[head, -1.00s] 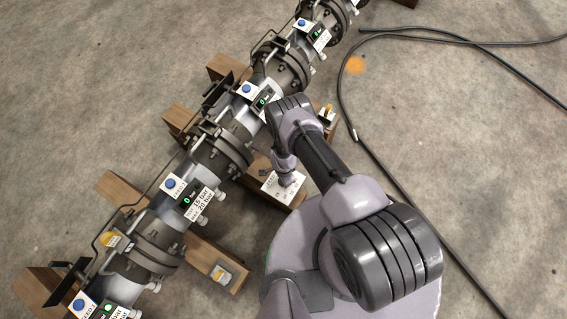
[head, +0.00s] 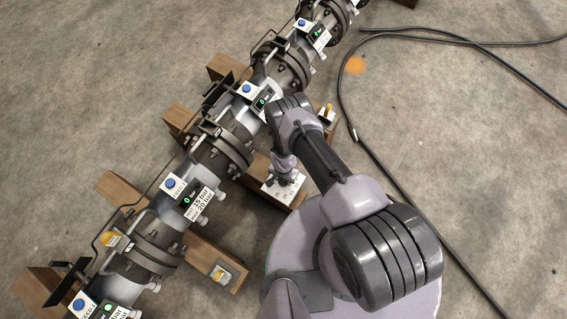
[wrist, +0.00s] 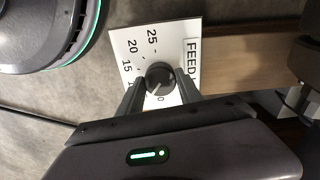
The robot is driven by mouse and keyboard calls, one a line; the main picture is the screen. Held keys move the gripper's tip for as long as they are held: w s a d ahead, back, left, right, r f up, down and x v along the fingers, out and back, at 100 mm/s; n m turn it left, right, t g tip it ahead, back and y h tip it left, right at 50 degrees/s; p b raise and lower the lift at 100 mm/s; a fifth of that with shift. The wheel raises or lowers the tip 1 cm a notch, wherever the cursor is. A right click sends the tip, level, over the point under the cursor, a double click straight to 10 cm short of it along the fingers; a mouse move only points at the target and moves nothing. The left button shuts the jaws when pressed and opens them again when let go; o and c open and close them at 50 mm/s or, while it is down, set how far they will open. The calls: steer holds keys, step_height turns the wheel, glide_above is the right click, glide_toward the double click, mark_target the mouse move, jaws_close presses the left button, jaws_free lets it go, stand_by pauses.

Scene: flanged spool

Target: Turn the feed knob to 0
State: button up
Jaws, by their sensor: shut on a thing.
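The feed knob (wrist: 160,76) is a dark round knob on a white dial plate (wrist: 152,42) marked FEED, with 25, 20 and 15 readable. A pale pointer mark on the knob points toward the lower left in the wrist view, near numbers partly hidden by my fingers. A 0 shows just below the knob. My gripper (wrist: 159,84) is shut on the knob, one finger on each side. In the head view my gripper (head: 285,178) is over the dial plate (head: 272,189), and the knob is hidden there.
The plate sits on a wooden beam (wrist: 245,62) under a flanged pipe (head: 215,150) with blue buttons and small displays reading 0 bar. Other wooden beams (head: 190,250) stick out nearby. A black hose (head: 400,190) lies on the open concrete floor at right.

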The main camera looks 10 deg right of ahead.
steer(key=n, duration=0.6)
steer(key=shift+n+b, duration=0.3)
steer(key=shift+n, duration=0.1)
stand_by(0.3)
steer(key=o, duration=1.4)
steer(key=shift+c, duration=0.2)
step_height(320, 180, up, 17)
steer(key=p, duration=0.8)
steer(key=shift+r, duration=0.15)
